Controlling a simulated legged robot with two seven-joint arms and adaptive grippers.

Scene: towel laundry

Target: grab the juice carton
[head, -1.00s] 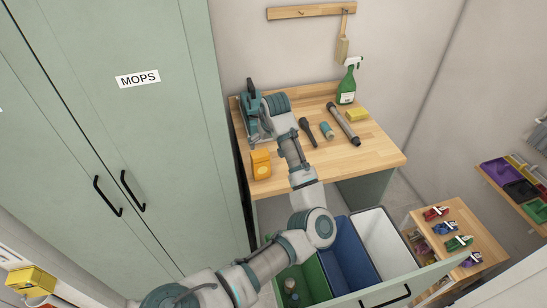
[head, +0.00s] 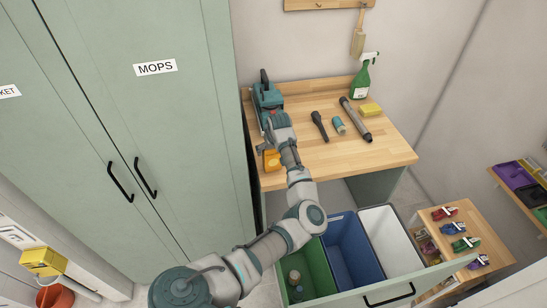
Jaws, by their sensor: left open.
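The juice carton appears to be the small orange box (head: 271,161) standing at the front left corner of the wooden workbench (head: 375,151). My left arm reaches up from the bottom of the view, and its wrist is over the bench just behind and above the carton. My left gripper (head: 264,145) is open and close to the carton's top. The wrist partly hides its fingers, so I cannot tell whether they touch the carton. My right gripper is not in view.
A teal machine (head: 267,95) stands close behind my wrist. Open bins (head: 350,255) stand below; a tall cabinet (head: 170,125) is left.

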